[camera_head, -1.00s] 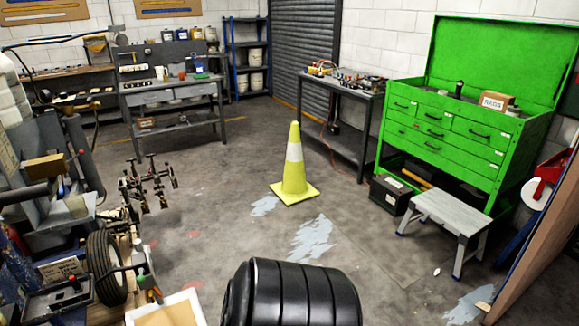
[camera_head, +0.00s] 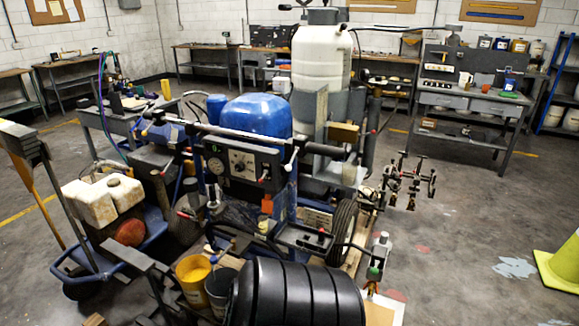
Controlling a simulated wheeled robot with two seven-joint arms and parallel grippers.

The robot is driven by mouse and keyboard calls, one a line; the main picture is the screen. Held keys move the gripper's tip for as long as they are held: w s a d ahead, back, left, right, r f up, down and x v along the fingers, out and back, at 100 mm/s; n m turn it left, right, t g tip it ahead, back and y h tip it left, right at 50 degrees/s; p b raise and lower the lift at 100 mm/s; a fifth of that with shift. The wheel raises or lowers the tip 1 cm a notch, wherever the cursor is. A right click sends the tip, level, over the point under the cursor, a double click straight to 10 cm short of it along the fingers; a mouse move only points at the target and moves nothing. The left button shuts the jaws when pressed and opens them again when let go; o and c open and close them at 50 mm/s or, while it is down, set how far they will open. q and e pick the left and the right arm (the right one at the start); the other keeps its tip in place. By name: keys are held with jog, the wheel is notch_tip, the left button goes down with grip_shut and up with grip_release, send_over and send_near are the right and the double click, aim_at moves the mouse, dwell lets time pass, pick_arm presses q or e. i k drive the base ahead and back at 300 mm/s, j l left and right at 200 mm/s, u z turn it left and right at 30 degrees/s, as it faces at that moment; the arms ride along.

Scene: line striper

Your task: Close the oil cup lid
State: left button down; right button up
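The line striper (camera_head: 240,165) stands in the middle of the head view. It has a dark control panel with a gauge, a blue rounded cover (camera_head: 257,115), a tall white tank (camera_head: 321,58) and a black wheel (camera_head: 343,232). A small orange part (camera_head: 267,204) shows low on its front. I cannot make out the oil cup or its lid at this distance, nor whether the lid is open. Neither of my grippers can be made out in the view.
A black ribbed form (camera_head: 295,295) fills the bottom middle. Yellow and grey buckets (camera_head: 193,280) stand beside it. Free floor (camera_head: 465,225) lies at right, before a yellow cone (camera_head: 561,265).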

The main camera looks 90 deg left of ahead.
aim_at(267, 205)
jog(key=u, duration=2.95)
